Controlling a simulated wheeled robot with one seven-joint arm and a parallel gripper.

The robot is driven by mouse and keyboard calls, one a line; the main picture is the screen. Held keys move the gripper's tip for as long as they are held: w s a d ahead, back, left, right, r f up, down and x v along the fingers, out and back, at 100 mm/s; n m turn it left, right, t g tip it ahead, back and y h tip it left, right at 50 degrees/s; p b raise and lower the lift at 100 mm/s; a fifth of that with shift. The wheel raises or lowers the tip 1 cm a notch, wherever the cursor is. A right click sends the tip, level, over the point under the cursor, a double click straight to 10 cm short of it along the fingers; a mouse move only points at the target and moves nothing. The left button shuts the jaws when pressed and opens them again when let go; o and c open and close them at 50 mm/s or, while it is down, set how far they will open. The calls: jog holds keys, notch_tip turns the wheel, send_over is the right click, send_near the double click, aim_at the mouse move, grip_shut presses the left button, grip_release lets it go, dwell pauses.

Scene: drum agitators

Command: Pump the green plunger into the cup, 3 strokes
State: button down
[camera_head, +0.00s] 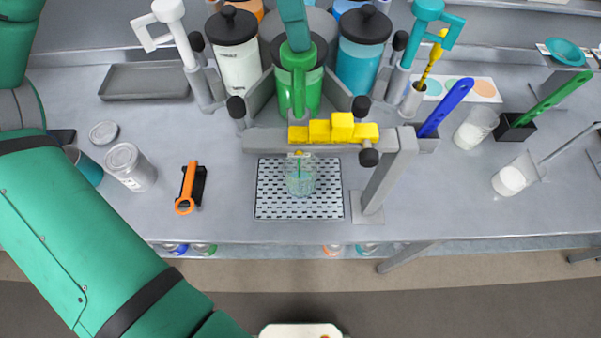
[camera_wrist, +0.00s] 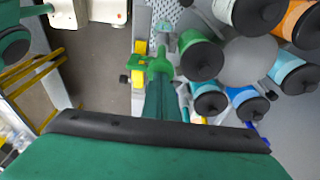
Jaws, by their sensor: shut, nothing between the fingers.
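The green plunger (camera_head: 302,58) stands on top of the green canister (camera_head: 312,95), in the middle of the back row. In the wrist view the plunger (camera_wrist: 160,64) shows beside the dark lid of the green canister. My gripper (camera_head: 297,44) comes in from the top edge with its teal fingers shut and empty. The fingertips are at the top of the plunger and seem to touch it; the exact contact is hard to tell. The wrist view also shows my gripper (camera_wrist: 163,80). A clear cup (camera_head: 301,182) stands under the small green nozzle (camera_head: 299,158); its fill is unclear.
The cup stands on a perforated tray (camera_head: 264,208). A grey bar (camera_head: 262,141) with yellow blocks (camera_head: 319,131) crosses above it. White (camera_head: 239,66) and cyan (camera_head: 358,70) canisters flank the green one. An orange tool (camera_head: 187,185) lies left; beakers and spatulas stand right.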

jog(key=shift+a+x, duration=0.2)
jog(key=shift+x, duration=0.85)
jog(key=shift+a+x, duration=0.25)
jog(key=shift+x, duration=0.8)
jog(key=shift+f, duration=0.1)
jog(key=shift+d+v, duration=0.2)
jog(key=shift+v, duration=0.7)
jog(key=shift+d+v, duration=0.15)
jog(key=shift+v, duration=0.75)
jog(key=shift+d+v, duration=0.2)
jog(key=shift+v, duration=0.7)
jog(key=shift+a+x, duration=0.2)
jog(key=shift+x, duration=0.65)
jog(key=shift+a+x, duration=0.15)
jog(key=shift+x, duration=0.7)
jog(key=shift+a+x, duration=0.2)
jog(key=shift+x, duration=0.7)
jog(key=shift+f, duration=0.1)
jog(key=shift+d+v, duration=0.2)
jog(key=shift+v, duration=0.7)
jog(key=shift+d+v, duration=0.15)
jog(key=shift+v, duration=0.75)
jog(key=shift+d+v, duration=0.2)
jog(key=shift+v, duration=0.7)
